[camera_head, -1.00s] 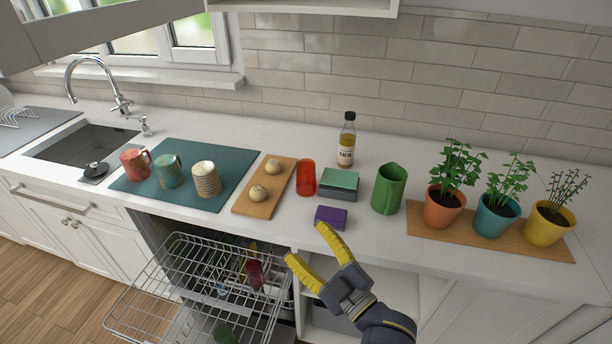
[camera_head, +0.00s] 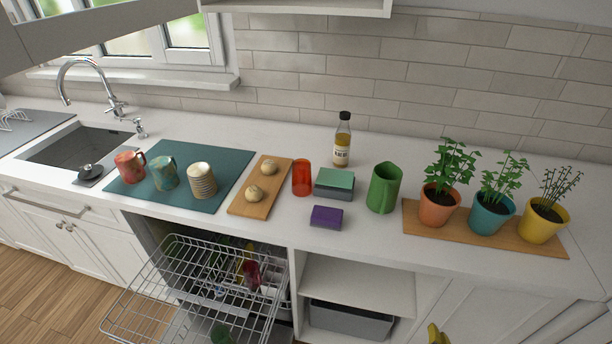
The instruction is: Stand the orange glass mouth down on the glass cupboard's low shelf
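The orange glass (camera_head: 301,177) is a red-orange see-through tumbler standing upright on the white counter. It is between the wooden board with two round buns and the green-and-grey box. I cannot tell which end is its mouth. The bottom of a white wall cabinet (camera_head: 300,6) shows at the top edge; its inside and shelves are out of view, and I cannot tell whether it is the glass cupboard. Only a yellow fingertip of my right gripper (camera_head: 436,335) shows at the bottom edge, well away from the glass. My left gripper is out of view.
Near the glass are a purple block (camera_head: 326,217), the green-and-grey box (camera_head: 334,184), a bottle (camera_head: 342,140) and a green jug (camera_head: 383,188). Potted plants (camera_head: 438,200) stand at right. The dishwasher's racks (camera_head: 190,285) are pulled out below. An open cubby (camera_head: 345,275) is beside it.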

